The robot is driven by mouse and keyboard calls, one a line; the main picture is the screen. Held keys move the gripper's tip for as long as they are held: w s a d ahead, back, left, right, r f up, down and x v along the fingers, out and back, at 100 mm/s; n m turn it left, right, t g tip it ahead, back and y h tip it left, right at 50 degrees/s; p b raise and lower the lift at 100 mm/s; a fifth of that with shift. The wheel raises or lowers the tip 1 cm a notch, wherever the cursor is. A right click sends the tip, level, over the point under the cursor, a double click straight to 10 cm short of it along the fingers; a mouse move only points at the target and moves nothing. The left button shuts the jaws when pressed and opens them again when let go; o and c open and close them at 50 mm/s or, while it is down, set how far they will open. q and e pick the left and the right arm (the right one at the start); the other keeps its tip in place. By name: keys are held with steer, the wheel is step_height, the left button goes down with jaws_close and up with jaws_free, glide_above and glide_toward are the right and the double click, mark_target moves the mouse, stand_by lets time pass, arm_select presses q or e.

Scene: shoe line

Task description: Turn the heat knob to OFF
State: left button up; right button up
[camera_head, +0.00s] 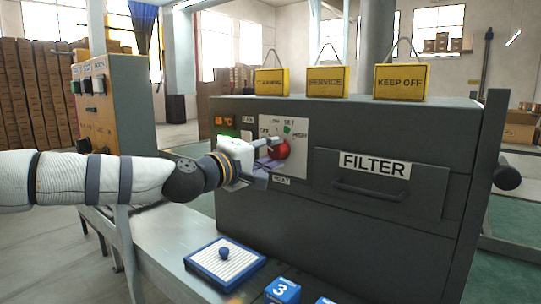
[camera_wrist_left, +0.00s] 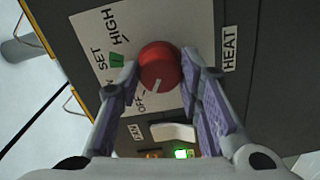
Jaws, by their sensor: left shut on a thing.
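The red heat knob (camera_head: 281,150) sits on a white dial plate (camera_head: 297,130) on the front of the dark grey machine. In the left wrist view the knob (camera_wrist_left: 159,62) has a white pointer line on its lower part, directed near the OFF mark. The labels SET and HIGH, with a green patch, lie on the far side. My left gripper (camera_head: 271,151) is shut on the knob, one finger on each side, as the left wrist view also shows (camera_wrist_left: 160,70). My right gripper is in neither view.
A FILTER drawer with a handle (camera_head: 370,191) is right of the knob. Yellow signs (camera_head: 327,82) stand on top of the machine. A white switch (camera_wrist_left: 173,131) and a lit green indicator (camera_wrist_left: 181,154) are near the fingers. A blue-edged tray (camera_head: 200,262) lies on the bench below.

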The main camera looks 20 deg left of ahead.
arm_select(q)
steer(key=shift+n, duration=0.3)
steer(key=o, duration=1.2)
steer(key=shift+d, duration=0.1)
steer(key=shift+c, duration=0.2)
steer(key=v, duration=1.2)
